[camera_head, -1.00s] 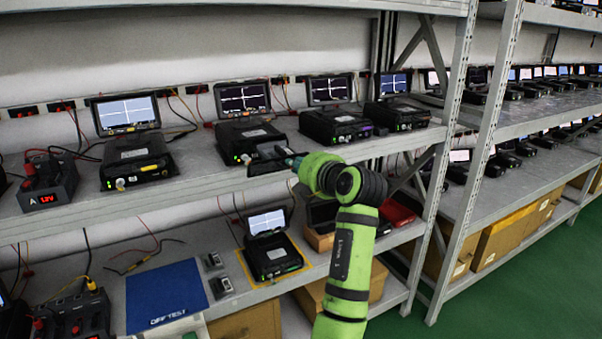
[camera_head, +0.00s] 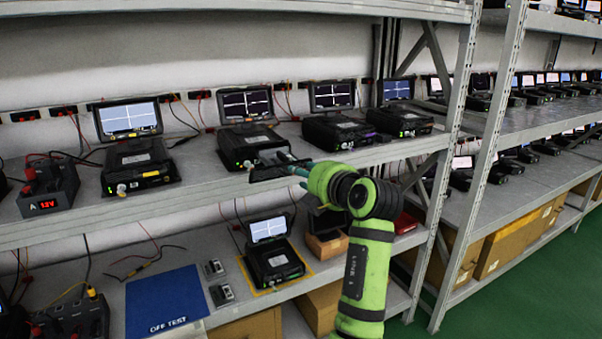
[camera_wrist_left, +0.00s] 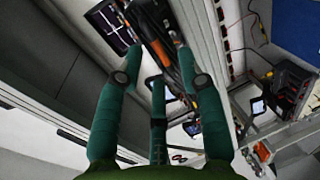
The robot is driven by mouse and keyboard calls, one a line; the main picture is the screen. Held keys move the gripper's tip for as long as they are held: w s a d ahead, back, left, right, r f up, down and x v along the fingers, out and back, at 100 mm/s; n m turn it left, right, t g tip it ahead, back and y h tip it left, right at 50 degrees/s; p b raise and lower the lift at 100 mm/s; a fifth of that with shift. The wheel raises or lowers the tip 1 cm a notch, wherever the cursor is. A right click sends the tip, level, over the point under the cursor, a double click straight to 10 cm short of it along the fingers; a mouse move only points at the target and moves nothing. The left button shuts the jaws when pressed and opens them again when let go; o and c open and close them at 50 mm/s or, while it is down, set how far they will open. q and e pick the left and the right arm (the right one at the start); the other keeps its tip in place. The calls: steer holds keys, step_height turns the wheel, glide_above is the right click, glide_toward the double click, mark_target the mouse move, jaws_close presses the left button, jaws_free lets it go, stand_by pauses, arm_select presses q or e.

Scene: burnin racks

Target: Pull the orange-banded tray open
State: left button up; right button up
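The second dark tester box (camera_head: 245,141) from the left stands on the upper shelf. A dark tray-like part (camera_head: 266,173) juts from its front right. Any orange band on it is too small to make out in the head view. My left gripper (camera_head: 285,166) is at this part, with teal fingers spread. In the left wrist view my fingers (camera_wrist_left: 158,60) stand apart around a dark part with an orange strip (camera_wrist_left: 160,52). Contact is unclear there. A screen with a cross trace (camera_wrist_left: 112,25) shows beyond. My right gripper is not in view.
Similar boxes flank it: one left (camera_head: 139,165) and one right (camera_head: 338,131). A power supply (camera_head: 47,187) stands at far left. The lower shelf holds a blue mat (camera_head: 166,299) and another tester (camera_head: 273,262). A rack post (camera_head: 455,150) rises to the right of my arm.

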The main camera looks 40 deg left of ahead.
arm_select(q)
steer(key=v, duration=0.5)
stand_by(0.4)
